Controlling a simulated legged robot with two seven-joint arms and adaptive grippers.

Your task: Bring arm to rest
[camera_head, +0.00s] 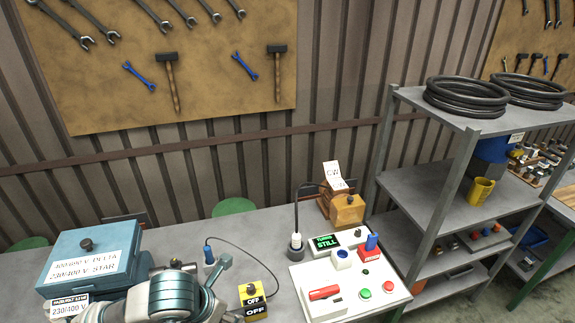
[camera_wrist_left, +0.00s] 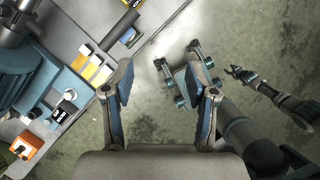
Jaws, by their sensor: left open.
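In the left wrist view my left gripper (camera_wrist_left: 162,78) is open, with its two blue-padded fingers wide apart and nothing between them. It hangs over bare floor, beside the edge of the workbench. What looks like my right gripper (camera_wrist_left: 246,77) shows small at the right of that view, over the floor; whether it is open or shut is unclear. Neither gripper can be made out in the head view.
A blue-grey box (camera_head: 93,262) with voltage labels stands at the bench's left. A yellow on/off switch box (camera_head: 254,302) and a white control panel (camera_head: 349,283) reading "STILL" lie to the right. A grey shelf rack (camera_head: 445,170) stands farther right.

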